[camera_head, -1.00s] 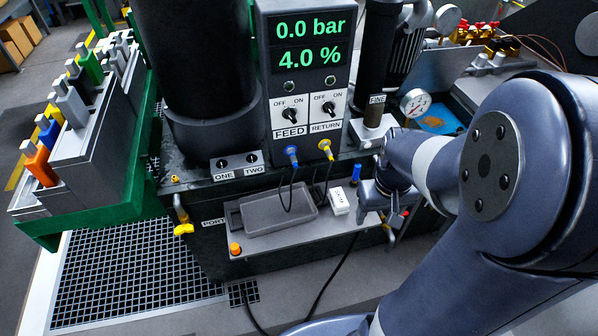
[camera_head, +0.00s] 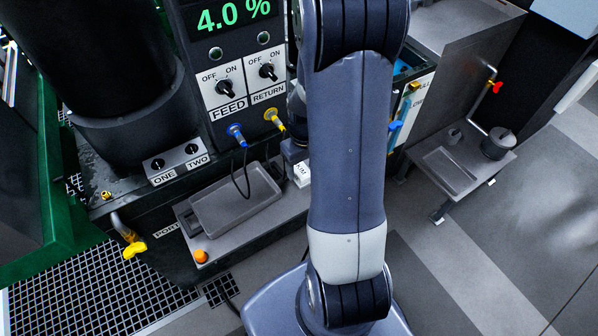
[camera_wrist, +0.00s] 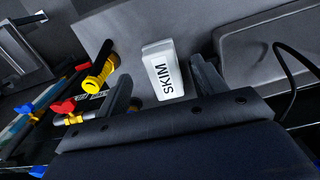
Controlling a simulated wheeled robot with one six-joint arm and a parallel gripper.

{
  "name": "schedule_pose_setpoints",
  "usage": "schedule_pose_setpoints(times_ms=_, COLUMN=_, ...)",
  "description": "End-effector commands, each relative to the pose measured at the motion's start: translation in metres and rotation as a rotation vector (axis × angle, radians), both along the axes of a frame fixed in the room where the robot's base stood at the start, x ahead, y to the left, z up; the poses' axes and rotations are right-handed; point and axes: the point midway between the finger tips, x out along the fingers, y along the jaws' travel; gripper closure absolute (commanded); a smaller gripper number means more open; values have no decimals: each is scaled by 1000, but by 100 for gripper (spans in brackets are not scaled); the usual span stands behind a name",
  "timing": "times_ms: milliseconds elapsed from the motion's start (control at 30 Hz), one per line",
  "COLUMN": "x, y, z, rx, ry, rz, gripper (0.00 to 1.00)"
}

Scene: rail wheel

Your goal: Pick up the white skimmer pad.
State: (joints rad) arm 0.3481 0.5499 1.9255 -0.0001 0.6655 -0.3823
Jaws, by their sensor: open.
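The white skimmer pad (camera_wrist: 163,72), marked SKIM, lies on the grey shelf in the wrist view, just beyond my gripper (camera_wrist: 160,85). The gripper is open, with one finger on each side of the pad's near end in that view; I cannot tell how far above the pad the fingers are. In the head view the pad (camera_head: 302,174) shows as a small white block at the right end of the tray, partly hidden by my arm. The gripper is mostly hidden behind my arm there.
A grey shallow tray (camera_head: 236,199) lies left of the pad, with a black cable over it. An orange knob (camera_head: 200,256) is on the shelf's front left corner. Blue (camera_head: 236,131) and yellow (camera_head: 272,116) plugs sit above. In the wrist view a yellow fitting (camera_wrist: 100,72) is left of the pad.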

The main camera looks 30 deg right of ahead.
Motion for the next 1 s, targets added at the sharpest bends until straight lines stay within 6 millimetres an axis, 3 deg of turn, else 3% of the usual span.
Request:
schedule_pose_setpoints(times_ms=300, x=-2, y=1, z=-42, rx=1, ry=2, rz=0, gripper=34)
schedule_pose_setpoints(times_ms=600, x=-2, y=1, z=-46, rx=0, ry=1, rz=0, gripper=34)
schedule_pose_setpoints(times_ms=1000, x=-1, y=1, z=-46, rx=0, ry=1, rz=0, gripper=66)
